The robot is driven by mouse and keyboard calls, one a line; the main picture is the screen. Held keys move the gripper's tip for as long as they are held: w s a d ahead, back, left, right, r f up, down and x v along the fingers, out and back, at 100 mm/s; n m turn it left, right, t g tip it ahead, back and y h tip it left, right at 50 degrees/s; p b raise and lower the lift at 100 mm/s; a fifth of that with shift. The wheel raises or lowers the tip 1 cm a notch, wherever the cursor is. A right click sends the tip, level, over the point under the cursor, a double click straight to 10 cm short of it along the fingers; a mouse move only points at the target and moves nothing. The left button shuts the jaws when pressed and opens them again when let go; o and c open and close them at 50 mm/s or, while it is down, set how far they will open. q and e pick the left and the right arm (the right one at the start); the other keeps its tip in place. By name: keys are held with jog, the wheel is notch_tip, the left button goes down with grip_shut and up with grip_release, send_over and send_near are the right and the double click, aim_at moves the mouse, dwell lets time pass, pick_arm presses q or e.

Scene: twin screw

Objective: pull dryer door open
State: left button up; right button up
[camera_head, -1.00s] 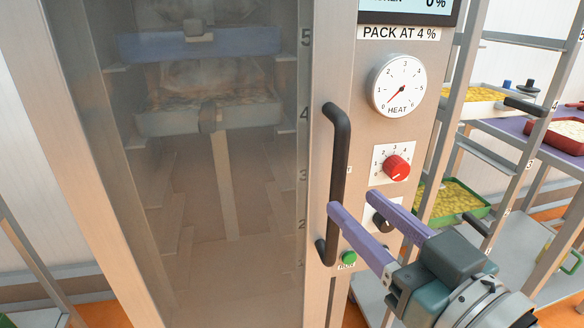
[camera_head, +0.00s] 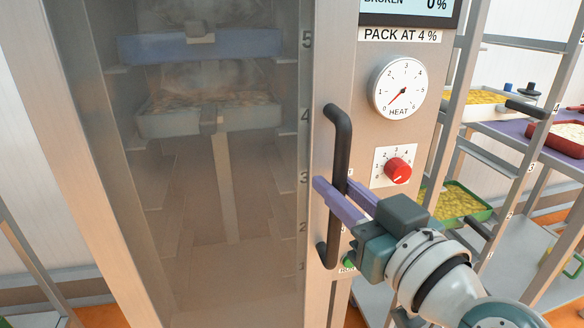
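The dryer door (camera_head: 225,190) is a tall, tinted see-through panel in a metal frame, and it looks closed. Its black upright handle (camera_head: 340,145) is on the door's right edge. My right gripper (camera_head: 335,192) has two purple fingers at the handle's lower half, one on the left side of the bar and one on the right. A gap shows between the fingers with the bar in it; whether they press on it I cannot tell. My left gripper is not in view.
Right of the handle are a heat gauge (camera_head: 397,88), a red knob (camera_head: 397,170) and a green button (camera_head: 348,263), close to my gripper. A rack with trays (camera_head: 460,203) stands at the right. Trays (camera_head: 210,120) show inside the dryer.

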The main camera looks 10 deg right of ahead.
grip_shut()
dwell(0.9)
